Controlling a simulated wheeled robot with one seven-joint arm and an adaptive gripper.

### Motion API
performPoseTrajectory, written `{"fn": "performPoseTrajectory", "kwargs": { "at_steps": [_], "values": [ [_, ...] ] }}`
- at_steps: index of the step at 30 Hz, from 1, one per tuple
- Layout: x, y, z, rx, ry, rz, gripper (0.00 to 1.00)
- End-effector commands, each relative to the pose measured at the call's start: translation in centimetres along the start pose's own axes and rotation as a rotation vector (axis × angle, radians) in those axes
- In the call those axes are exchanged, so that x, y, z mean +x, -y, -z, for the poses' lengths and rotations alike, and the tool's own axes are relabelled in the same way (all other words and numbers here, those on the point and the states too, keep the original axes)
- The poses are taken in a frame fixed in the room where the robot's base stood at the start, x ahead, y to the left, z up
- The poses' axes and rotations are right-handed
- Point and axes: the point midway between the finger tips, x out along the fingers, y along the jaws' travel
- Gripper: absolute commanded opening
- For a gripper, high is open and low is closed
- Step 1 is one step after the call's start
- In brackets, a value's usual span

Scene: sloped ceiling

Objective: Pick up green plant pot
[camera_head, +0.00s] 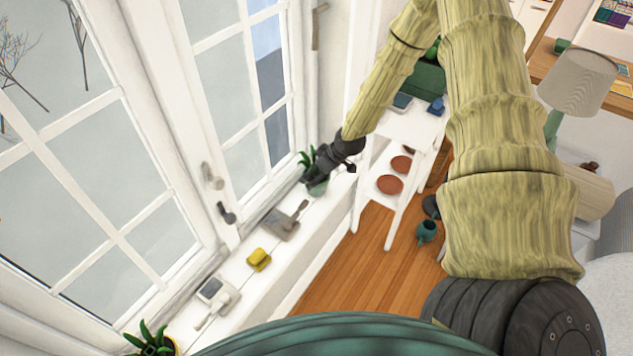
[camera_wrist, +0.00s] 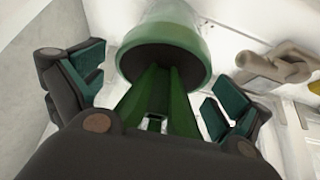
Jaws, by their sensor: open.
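The green plant pot (camera_head: 318,188) stands on the white window sill at its far end, partly hidden behind my gripper. Its dark green leaves (camera_head: 306,160) stick up beside the gripper. In the wrist view, the pot (camera_wrist: 165,48) fills the top middle, and its long leaves (camera_wrist: 157,102) reach down toward the palm. My gripper (camera_head: 324,170) is at the plant in the head view. In the wrist view, my gripper (camera_wrist: 155,88) is open, with one finger on each side of the leaves and pot. Both fingers look apart from the pot.
On the sill (camera_head: 232,272) lie a grey-brown item (camera_head: 284,222), a yellow object (camera_head: 259,259) and a pale device (camera_head: 215,295). Another potted plant (camera_head: 152,340) is at the near end. The window (camera_head: 100,180) borders the left. A white shelf (camera_head: 385,180) stands beyond the sill.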

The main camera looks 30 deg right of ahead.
Motion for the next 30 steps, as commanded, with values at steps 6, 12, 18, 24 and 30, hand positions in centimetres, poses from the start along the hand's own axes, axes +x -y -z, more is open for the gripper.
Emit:
{"fn": "performPoseTrajectory", "kwargs": {
  "at_steps": [6, 12, 18, 24, 30],
  "values": [
    [0.04, -0.01, 0.02, 0.0, 0.0, 0.0, 1.0],
    [0.04, -0.02, 0.01, 0.0, 0.0, 0.0, 0.67],
    [0.03, -0.03, 0.0, 0.001, 0.0, 0.0, 0.31],
    [0.0, -0.04, 0.09, 0.0, -0.001, -0.001, 0.16],
    [-0.12, -0.04, 0.17, 0.0, -0.002, -0.001, 0.16]
  ]
}}
